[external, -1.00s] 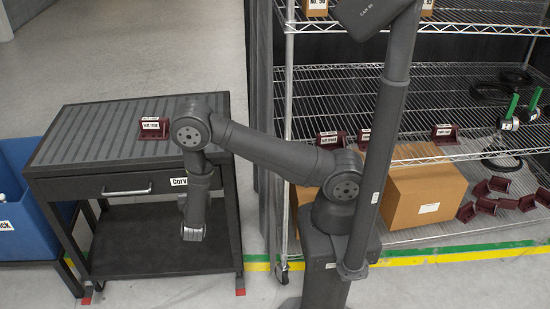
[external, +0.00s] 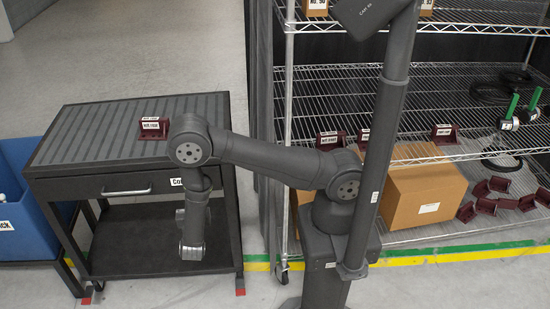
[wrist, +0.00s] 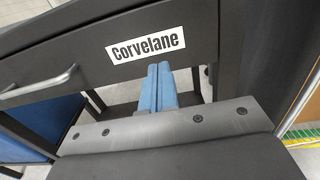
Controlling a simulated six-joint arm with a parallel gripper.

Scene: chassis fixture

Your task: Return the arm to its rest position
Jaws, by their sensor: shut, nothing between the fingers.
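My gripper (external: 192,251) hangs pointing down in front of the dark cart (external: 236,215), below its tabletop and clear of the items on it. In the wrist view its two blue fingers (wrist: 160,88) are together with nothing between them. My arm is bent, with the elbow raised near the cart's right side and the forearm hanging down. A dark red bracket (external: 153,128) with a white label sits on the cart's ribbed top, just left of my elbow.
The cart's drawer (external: 125,188) is shut; its Corvelane label (wrist: 145,45) shows in the wrist view. A blue bin (external: 22,215) stands at left. A wire rack (external: 330,100) with a cardboard box (external: 425,195) and red brackets stands at right. A dark post (external: 378,150) crosses the view.

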